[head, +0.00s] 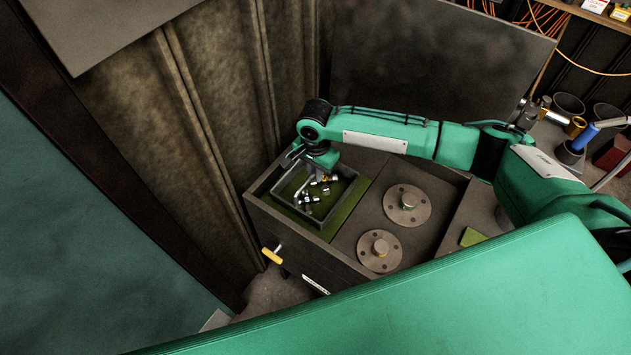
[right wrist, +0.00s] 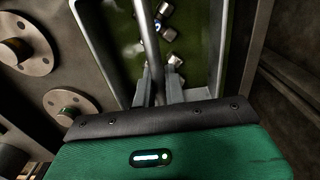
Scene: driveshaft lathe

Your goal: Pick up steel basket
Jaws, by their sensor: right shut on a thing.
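The steel basket (head: 342,204) is a grey open-topped rectangular tray on the green left part of a dark box top. Several small shiny metal parts (head: 316,188) lie inside it. Its rim (right wrist: 252,50) and bar handle (right wrist: 147,28) show in the right wrist view. My right gripper (head: 312,166) is over the basket, and its two fingers (right wrist: 158,85) are shut on the handle bar. I cannot tell whether the basket is lifted off the surface. My left gripper is not in view.
Two round flanged discs (head: 407,204) (head: 380,251) sit on the box top right of the basket. A yellow handle (head: 272,256) sticks out at the box's left side. A corrugated wall (head: 215,90) stands close on the left. Cylinders and tools crowd the far right.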

